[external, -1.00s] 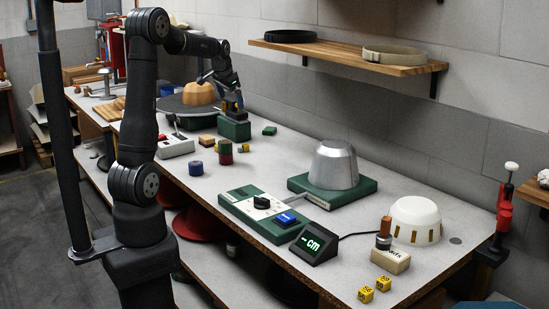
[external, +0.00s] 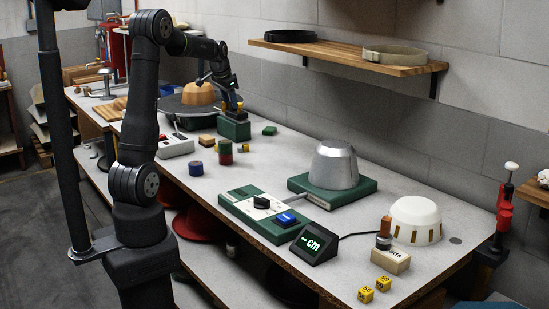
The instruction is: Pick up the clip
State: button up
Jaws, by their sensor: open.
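My gripper (external: 231,105) is at the far part of the bench, pointing down just above a dark green block (external: 234,129). Its jaws are open. I cannot tell whether the fingers touch anything.
A tan hat form (external: 199,93) on a dark round plate stands left of the gripper. Small coloured blocks, such as the blue one (external: 196,168), lie nearer. A metal dome (external: 335,165) on a green base stands right. A wooden shelf (external: 350,54) hangs on the wall.

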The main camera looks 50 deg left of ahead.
jog(key=w+a+f+m+h, duration=0.2)
jog(key=a+f, duration=0.1)
jog(key=a, duration=0.2)
send_over(244, 145)
jog(key=s+a, duration=0.1)
jog(key=s, duration=0.1)
jog(key=shift+t, duration=0.4)
notch_tip(244, 145, down, 12)
jog(key=shift+w+a+r, duration=0.1)
jog(key=shift+a, duration=0.05)
jog(key=shift+s+d+x, duration=0.15)
jog(key=shift+x, duration=1.2)
jog(key=shift+s+d+x, duration=0.15)
jog(key=shift+x, duration=1.2)
grip_shut()
